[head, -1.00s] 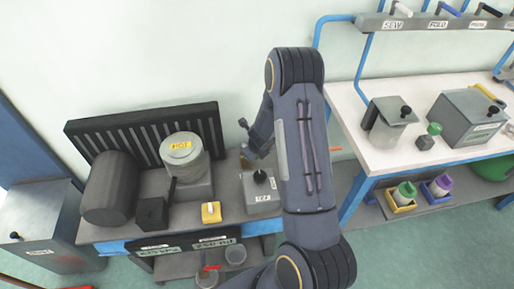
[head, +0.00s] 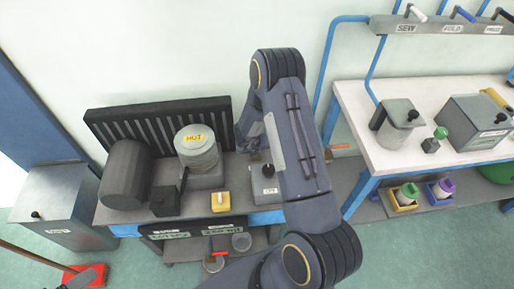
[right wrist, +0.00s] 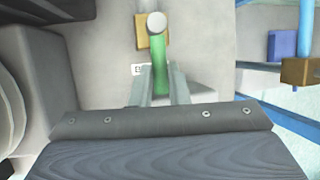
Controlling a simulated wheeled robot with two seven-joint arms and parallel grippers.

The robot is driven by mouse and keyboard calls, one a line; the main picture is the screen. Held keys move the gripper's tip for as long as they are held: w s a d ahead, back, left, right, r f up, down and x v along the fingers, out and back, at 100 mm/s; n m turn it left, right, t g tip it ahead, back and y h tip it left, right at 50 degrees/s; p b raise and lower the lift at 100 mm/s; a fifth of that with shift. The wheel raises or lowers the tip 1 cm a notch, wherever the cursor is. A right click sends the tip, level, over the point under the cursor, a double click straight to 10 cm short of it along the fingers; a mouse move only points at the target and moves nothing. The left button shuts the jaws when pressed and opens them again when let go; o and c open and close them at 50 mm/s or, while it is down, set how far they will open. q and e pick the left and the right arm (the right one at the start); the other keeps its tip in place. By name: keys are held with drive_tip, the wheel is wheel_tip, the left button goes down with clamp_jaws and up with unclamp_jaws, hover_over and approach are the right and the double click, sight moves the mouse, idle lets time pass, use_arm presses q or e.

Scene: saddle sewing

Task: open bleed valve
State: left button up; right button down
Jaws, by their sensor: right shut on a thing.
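A green lever (right wrist: 160,60) with a pale round end stands in front of a brass block (right wrist: 152,28) in the right wrist view. My right gripper (right wrist: 160,88) is shut on this green lever, one finger on each side. In the head view my right gripper (head: 250,138) is at the back of the bench, behind a grey box (head: 266,186) with a black knob. There the arm and gripper hide the green lever. My left gripper does not show clearly in either view.
The dark bench (head: 125,215) carries a black cylinder (head: 126,174), a canister marked HOT (head: 198,150) and a yellow block (head: 220,202). A brass fitting (head: 338,147) sits right of my arm. A white table (head: 360,110) stands at the right.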

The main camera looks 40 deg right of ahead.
drive_tip(key=shift+w, duration=0.1)
drive_tip(key=c, duration=1.4)
unclamp_jaws()
drive_tip(key=v, duration=0.7)
drive_tip(key=shift+a+r, duration=0.15)
drive_tip(key=shift+r, duration=0.2)
